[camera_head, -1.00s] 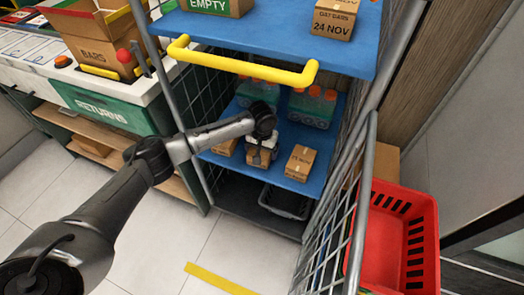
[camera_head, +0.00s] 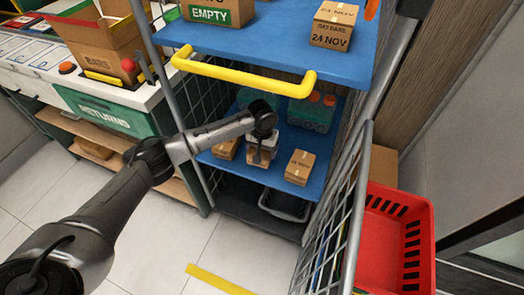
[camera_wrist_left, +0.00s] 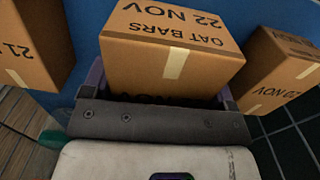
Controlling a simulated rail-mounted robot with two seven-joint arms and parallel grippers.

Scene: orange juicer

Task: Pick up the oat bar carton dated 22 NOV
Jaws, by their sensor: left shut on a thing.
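The oat bar carton marked 22 NOV (camera_wrist_left: 170,68) is a brown box with pale tape, its print upside down in the left wrist view. My left gripper (camera_head: 262,148) is shut on this carton at the blue middle shelf (camera_head: 228,158). In the wrist view its purple-edged fingers stand at both sides of the carton's near end. In the head view the gripper hides much of the carton. I cannot tell whether the carton still touches the shelf. My right gripper is not in view.
A carton starting 21 (camera_wrist_left: 35,45) and one marked 20 NOV (camera_wrist_left: 278,70) flank the held carton closely. A 24 NOV carton (camera_head: 333,25) is on the upper shelf, above a yellow handle (camera_head: 245,68). A red basket (camera_head: 395,240) stands at right.

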